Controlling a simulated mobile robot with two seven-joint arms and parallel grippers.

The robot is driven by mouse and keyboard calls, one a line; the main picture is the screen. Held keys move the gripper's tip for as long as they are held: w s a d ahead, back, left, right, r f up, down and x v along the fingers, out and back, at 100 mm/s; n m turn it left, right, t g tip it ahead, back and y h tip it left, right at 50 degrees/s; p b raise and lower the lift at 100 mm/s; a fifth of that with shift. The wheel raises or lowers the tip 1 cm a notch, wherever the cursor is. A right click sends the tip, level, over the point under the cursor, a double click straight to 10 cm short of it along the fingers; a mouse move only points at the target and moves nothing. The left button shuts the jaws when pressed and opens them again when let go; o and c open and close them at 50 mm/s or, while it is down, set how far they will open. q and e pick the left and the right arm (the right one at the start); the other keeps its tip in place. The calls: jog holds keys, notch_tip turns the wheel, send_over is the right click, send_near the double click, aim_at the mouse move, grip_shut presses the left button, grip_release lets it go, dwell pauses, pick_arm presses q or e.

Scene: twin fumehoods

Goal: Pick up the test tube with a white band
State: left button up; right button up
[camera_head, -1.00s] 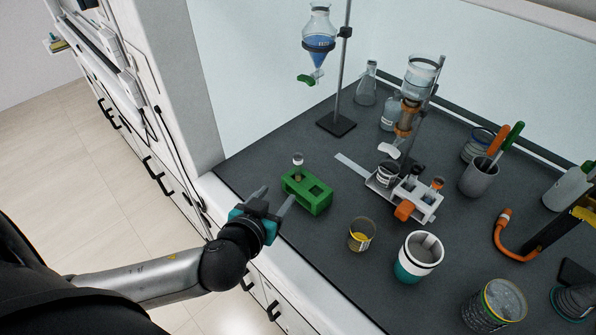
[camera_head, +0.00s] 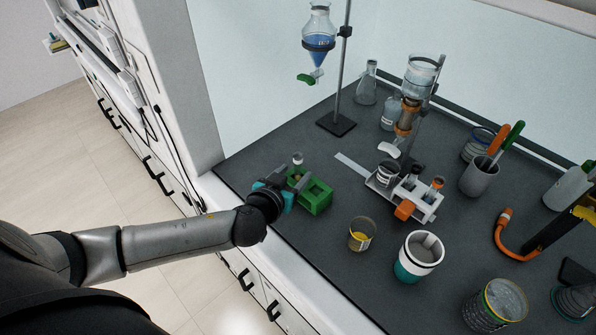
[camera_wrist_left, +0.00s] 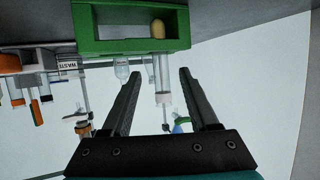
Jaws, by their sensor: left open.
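The green test tube rack (camera_head: 316,197) stands near the front left of the dark bench. A clear test tube (camera_head: 298,159) stands upright in it, its top pale. My left gripper (camera_head: 297,178) is open, at the rack's left end beside the tube. The left wrist view looks upside down: the green rack (camera_wrist_left: 90,43) is at the top, the tube's yellowish bottom (camera_wrist_left: 158,29) shows in its opening, and the tube (camera_wrist_left: 160,72) shows a whitish band. It appears between the open fingers of my left gripper (camera_wrist_left: 159,78); contact cannot be told. My right gripper is not in view.
A white rack (camera_head: 425,208) with several tubes stands to the right. A yellow-filled beaker (camera_head: 360,236) and a white-teal cup (camera_head: 417,257) stand in front. A stand (camera_head: 337,124) holds a blue-filled funnel behind. Bench between the green and white racks is clear.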

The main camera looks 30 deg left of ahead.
pick_arm(q)
jog(key=shift+x, duration=3.15)
jog(key=shift+a+r, duration=0.1)
jog(key=shift+c, duration=0.3)
grip_shut()
